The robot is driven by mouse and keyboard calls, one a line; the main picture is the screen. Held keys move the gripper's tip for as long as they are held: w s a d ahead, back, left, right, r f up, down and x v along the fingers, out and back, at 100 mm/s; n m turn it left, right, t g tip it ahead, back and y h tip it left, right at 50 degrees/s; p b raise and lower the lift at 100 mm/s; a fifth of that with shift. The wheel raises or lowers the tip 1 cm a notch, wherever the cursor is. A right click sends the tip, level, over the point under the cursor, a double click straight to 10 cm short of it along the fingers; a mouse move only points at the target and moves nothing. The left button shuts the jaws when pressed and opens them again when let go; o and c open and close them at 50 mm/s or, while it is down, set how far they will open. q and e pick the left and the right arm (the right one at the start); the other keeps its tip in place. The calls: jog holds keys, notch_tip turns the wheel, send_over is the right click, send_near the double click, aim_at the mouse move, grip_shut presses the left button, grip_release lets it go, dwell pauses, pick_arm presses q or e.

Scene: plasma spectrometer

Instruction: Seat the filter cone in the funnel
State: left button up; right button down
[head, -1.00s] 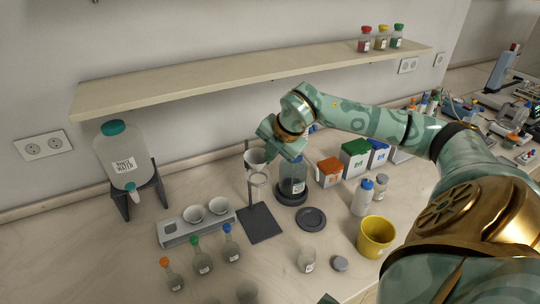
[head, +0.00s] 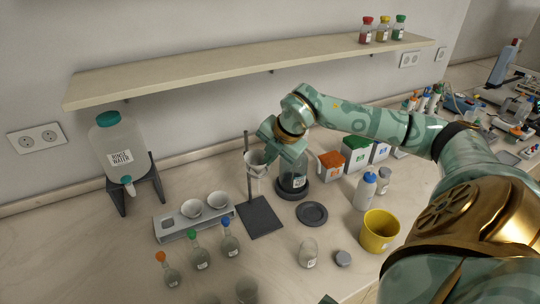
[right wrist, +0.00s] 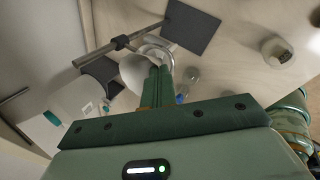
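A white filter cone (head: 254,160) is at the ring of the stand, point down; it also shows in the right wrist view (right wrist: 138,72). My right gripper (right wrist: 160,72) is shut on the cone's wall, its two fingers close together. The pale ring and funnel (head: 257,180) sit under the cone on the dark stand (head: 262,218). The cone's lower part appears to be inside the funnel, but I cannot tell whether it rests on the funnel wall. The right fingertips are mostly hidden in the head view. My left gripper is not in view.
A grey rack with two white cups (head: 165,234) is left of the stand. A dark-based glass vessel (head: 293,186) stands close on its right. Several small flasks (head: 199,256) are in front, and a yellow bucket (head: 379,232) is at right. A shelf (head: 240,72) hangs above.

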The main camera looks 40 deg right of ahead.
jog(key=shift+f+b, duration=0.55)
jog(key=shift+f, duration=0.2)
jog(key=c, duration=1.7)
grip_release()
jog(key=shift+r, duration=0.1)
jog(key=b+v, duration=0.1)
jog(key=v, duration=1.5)
jog(key=shift+s+d+b, duration=0.1)
jog(key=shift+b, duration=0.3)
